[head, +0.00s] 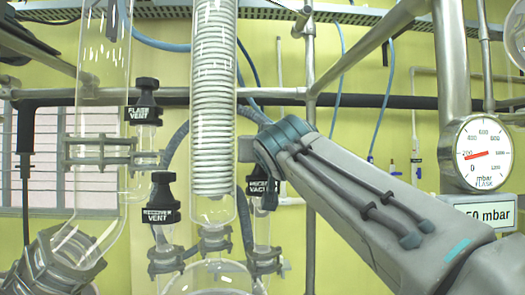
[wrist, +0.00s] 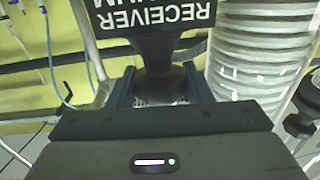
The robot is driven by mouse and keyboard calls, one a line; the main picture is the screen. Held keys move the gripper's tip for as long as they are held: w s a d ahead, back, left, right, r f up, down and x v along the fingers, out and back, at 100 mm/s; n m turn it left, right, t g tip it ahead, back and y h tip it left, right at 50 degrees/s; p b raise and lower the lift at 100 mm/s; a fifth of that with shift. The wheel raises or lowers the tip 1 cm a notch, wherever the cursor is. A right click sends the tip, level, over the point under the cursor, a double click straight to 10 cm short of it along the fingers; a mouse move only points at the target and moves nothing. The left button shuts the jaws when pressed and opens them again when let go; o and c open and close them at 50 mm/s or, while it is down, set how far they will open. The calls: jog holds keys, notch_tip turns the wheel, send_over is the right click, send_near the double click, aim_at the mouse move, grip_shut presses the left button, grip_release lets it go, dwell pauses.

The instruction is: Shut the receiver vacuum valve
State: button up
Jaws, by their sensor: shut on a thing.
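The receiver vacuum valve has a black handle and a black label (head: 262,187) reading in part "VACU"; it stands right of the glass coil column, partly hidden by my arm in the head view. In the wrist view its label (wrist: 155,15) shows upside down with "RECEIVER" readable, above the black handle (wrist: 158,55). My gripper (wrist: 160,88) is shut on this handle, one finger on each side of it. In the head view my gripper is mostly hidden behind my own wrist, so the grip shows only in the wrist view.
The glass coil column (head: 213,90) stands close left of my wrist. The receiver vent valve (head: 162,200) and flask vent valve (head: 145,105) are further left. A round gauge (head: 483,153) and a mbar display (head: 482,214) are at the right. Steel frame bars (head: 310,75) run behind.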

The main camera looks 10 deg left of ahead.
jog(key=shift+f+h, duration=0.1)
jog(key=shift+h, duration=0.2)
jog(key=shift+a+f+m+h+b, duration=0.1)
jog(key=shift+f+m+h+b, duration=0.15)
jog(key=shift+m+b, duration=0.2)
jog(key=shift+r+m+t+h+b, duration=0.1)
jog(key=shift+m+t+h+b, duration=0.4)
jog(key=shift+h, duration=0.25)
jog(key=m+h, duration=0.1)
jog(key=h, duration=0.1)
jog(key=shift+r+m+h, duration=0.2)
jog(key=shift+m+h, duration=0.15)
jog(key=shift+h, duration=0.05)
jog(key=shift+r+m+h+p, duration=0.1)
jog(key=shift+m+h+p, duration=0.55)
jog(key=shift+h, duration=0.35)
jog(key=shift+m+h, duration=0.35)
jog(key=shift+h, duration=0.15)
jog(key=o, duration=0.8)
jog(key=shift+c, duration=0.2)
